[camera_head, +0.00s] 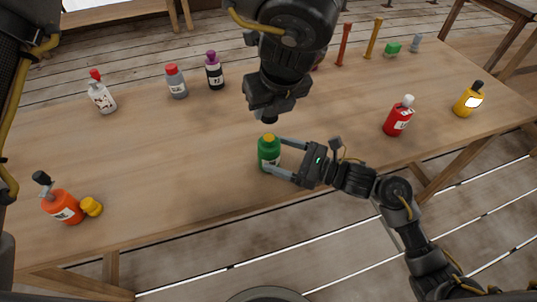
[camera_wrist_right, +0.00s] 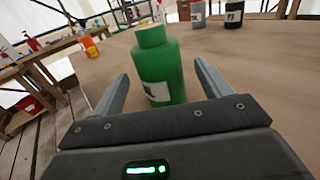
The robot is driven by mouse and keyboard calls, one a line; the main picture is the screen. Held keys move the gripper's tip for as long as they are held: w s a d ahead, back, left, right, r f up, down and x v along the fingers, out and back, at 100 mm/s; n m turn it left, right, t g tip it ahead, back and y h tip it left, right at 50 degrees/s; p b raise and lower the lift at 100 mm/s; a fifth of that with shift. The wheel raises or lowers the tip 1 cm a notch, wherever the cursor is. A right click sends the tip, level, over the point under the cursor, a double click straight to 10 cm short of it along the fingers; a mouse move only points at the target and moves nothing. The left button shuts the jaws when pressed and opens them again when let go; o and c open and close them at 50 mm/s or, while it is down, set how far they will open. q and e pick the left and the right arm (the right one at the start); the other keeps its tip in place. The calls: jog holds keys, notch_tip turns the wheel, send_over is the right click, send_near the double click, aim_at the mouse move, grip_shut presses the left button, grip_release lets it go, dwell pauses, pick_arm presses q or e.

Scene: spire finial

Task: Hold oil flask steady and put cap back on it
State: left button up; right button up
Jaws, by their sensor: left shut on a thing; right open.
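The green oil flask (camera_head: 268,154) stands upright near the table's front edge, with a yellowish top in the head view. In the right wrist view the flask (camera_wrist_right: 163,70) shows a bare green neck and a pale label. My right gripper (camera_head: 277,154) is open, with one finger on each side of the flask and visible gaps in the wrist view (camera_wrist_right: 160,90). My left gripper (camera_head: 269,110) points down just above the flask, shut on a small dark cap (camera_head: 268,119). The cap is mostly hidden by the jaws and is apart from the neck.
An orange bottle (camera_head: 62,206) and a yellow piece (camera_head: 91,206) are at the left front. A white bottle (camera_head: 102,97), grey bottle (camera_head: 176,84) and dark bottle (camera_head: 214,73) stand behind. A red bottle (camera_head: 398,120) and yellow bottle (camera_head: 468,101) are right. The table around the flask is clear.

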jog(key=shift+x, duration=1.75)
jog(key=c, duration=1.4)
pick_arm(q)
send_over(268, 136)
jog(key=shift+s+d+f, duration=0.1)
jog(key=shift+s+f, duration=0.15)
jog(key=shift+f, duration=1)
jog(key=shift+s+d+f, duration=0.1)
jog(key=shift+s+f, duration=0.1)
jog(key=shift+f, duration=1)
pick_arm(e)
jog(key=shift+c, duration=0.3)
pick_arm(q)
jog(key=shift+f, duration=0.85)
jog(key=shift+f, duration=0.55)
